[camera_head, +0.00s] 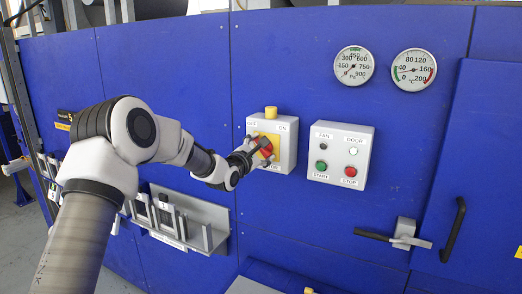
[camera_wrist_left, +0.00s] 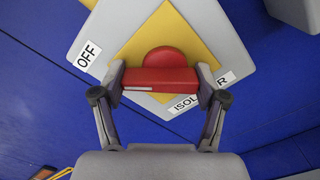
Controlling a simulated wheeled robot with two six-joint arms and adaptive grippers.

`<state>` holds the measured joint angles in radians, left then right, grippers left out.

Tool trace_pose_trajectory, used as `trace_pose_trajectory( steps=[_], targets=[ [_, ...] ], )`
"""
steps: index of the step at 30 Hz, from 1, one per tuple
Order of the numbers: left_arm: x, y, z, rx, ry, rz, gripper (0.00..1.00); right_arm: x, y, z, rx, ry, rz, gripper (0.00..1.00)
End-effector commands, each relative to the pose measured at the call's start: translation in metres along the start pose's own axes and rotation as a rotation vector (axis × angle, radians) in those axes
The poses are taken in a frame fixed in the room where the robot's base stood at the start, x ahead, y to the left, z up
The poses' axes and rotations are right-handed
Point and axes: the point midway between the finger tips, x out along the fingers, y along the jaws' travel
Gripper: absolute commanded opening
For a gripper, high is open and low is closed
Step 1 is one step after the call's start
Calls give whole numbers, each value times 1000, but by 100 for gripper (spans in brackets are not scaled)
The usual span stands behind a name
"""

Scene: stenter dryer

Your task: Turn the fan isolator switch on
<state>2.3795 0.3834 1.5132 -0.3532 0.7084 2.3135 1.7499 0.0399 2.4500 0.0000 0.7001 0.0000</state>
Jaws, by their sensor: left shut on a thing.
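The fan isolator switch is a red rotary handle (camera_head: 266,146) on a yellow plate, on a light grey box (camera_head: 287,153) fixed to the blue panel. The box carries an OFF label at its upper left and an ON label at its upper right. My left gripper (camera_head: 257,147) is shut on the red handle (camera_wrist_left: 160,80), one finger at each end in the left wrist view. There the handle lies level while the box (camera_wrist_left: 218,22) is turned, so the handle sits diagonally to the box edges. The OFF label (camera_wrist_left: 87,55) shows at left. My right gripper is not in view.
A grey control box (camera_head: 340,154) with FAN and DOOR lamps and START and STOP buttons is right of the isolator. Two gauges (camera_head: 354,66) are above it. A door latch (camera_head: 402,234) and black handle (camera_head: 453,229) are at right. A grey rack (camera_head: 196,214) projects below my left arm.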

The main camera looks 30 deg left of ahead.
Motion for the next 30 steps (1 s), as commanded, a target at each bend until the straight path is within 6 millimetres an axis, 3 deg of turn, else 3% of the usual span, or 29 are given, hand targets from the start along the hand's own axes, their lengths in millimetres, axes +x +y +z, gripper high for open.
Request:
trace_pose_trajectory(
  steps=[11,30],
  targets=[
    [0,-3,-1,223,-2,1,38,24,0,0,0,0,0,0],
    [0,-4,2,827,-1,0,38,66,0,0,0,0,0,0]
  ],
)
